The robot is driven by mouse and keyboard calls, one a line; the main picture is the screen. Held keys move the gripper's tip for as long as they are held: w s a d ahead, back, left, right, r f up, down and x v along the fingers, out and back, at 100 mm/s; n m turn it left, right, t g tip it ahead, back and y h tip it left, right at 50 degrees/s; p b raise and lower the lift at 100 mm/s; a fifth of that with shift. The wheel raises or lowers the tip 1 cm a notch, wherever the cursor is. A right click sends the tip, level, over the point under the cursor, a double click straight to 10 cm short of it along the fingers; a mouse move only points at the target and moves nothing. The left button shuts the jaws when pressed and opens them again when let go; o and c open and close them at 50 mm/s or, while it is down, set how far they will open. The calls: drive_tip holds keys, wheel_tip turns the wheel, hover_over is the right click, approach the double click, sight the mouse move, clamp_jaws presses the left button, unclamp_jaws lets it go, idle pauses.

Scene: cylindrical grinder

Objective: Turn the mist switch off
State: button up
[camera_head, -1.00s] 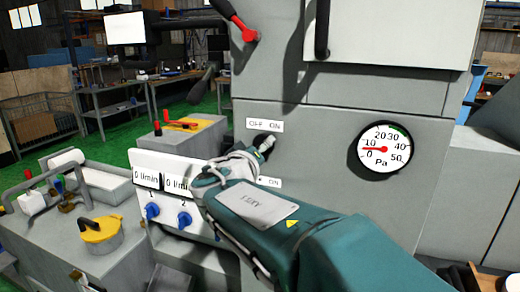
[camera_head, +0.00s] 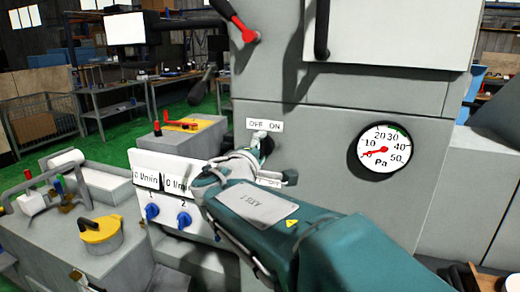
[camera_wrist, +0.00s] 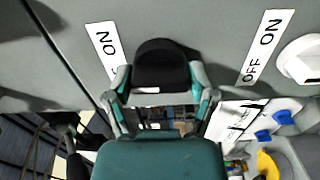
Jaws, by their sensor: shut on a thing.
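My gripper (camera_head: 272,155) is at the grey machine panel, below the upper OFF ON label (camera_head: 264,125). In the wrist view, its two fingers (camera_wrist: 163,88) are on either side of a black switch knob (camera_wrist: 165,62) and shut on it. The knob shows only as a dark edge (camera_head: 268,145) in the head view, and its pointing direction cannot be told. A lower label (camera_head: 268,183) is mostly hidden behind my gripper. Both labels show in the wrist view, left (camera_wrist: 104,45) and right (camera_wrist: 265,45). No word naming the mist switch is readable.
A round pressure gauge (camera_head: 384,150) sits right of the gripper, its needle near 0. Left are l/min displays (camera_head: 147,170) with blue knobs (camera_head: 184,219) below. A red lever (camera_head: 247,33) and a black handle (camera_head: 322,30) are above. The panel between gripper and gauge is clear.

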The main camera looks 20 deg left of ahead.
drive_tip(key=shift+w+r+n, duration=0.1)
drive_tip(key=shift+n, duration=0.3)
drive_tip(key=o, duration=0.8)
drive_tip(key=shift+o, duration=1.3)
drive_tip(key=shift+w, duration=0.15)
drive_tip(key=shift+a+f, duration=0.2)
drive_tip(key=shift+d, duration=0.1)
drive_tip(key=s+a, duration=0.1)
drive_tip(key=s, duration=1.1)
drive_tip(key=shift+a, duration=0.1)
